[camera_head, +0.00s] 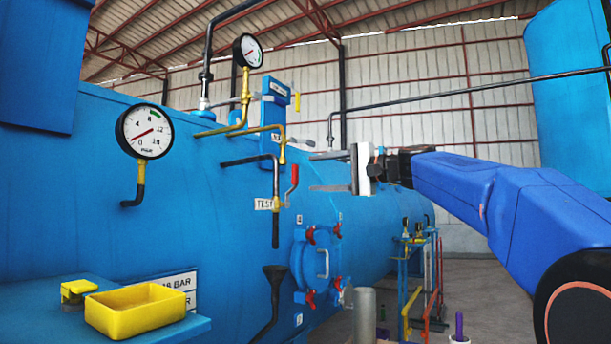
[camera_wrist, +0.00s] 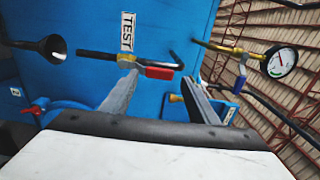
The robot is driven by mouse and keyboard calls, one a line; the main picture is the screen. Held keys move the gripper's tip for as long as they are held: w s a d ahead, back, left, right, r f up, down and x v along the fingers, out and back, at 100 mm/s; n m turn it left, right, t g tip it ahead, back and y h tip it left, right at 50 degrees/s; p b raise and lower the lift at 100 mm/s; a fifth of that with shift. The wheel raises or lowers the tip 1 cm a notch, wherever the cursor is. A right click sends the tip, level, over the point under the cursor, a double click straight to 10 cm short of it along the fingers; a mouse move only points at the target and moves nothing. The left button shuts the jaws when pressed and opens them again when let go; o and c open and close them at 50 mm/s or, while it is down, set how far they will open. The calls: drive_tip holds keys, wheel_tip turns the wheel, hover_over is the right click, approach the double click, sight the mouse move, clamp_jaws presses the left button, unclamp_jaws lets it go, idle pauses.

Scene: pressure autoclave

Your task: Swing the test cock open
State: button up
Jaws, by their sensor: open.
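The test cock's red lever (camera_head: 292,180) stands nearly upright beside a dark vertical pipe (camera_head: 276,210), right of the TEST label (camera_head: 263,203). In the wrist view the red lever (camera_wrist: 160,72) lies along the pipe line, beyond the brass valve body (camera_wrist: 127,58) and the TEST label (camera_wrist: 128,32). My gripper (camera_head: 322,172) is open and empty, just right of the lever in the head view. In the wrist view my gripper (camera_wrist: 159,77) has its two fingers apart, with the lever seen between the tips. I cannot tell the exact remaining distance; no contact shows.
A black funnel (camera_head: 274,275) hangs below the pipe. A round hatch with red knobs (camera_head: 318,262) is lower right. Brass piping (camera_head: 250,130) and a gauge (camera_head: 249,50) are above. A yellow tray (camera_head: 135,309) sits at lower left. Open air lies right of the vessel.

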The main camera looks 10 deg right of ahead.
drive_tip(key=v, duration=0.8)
idle(0.4)
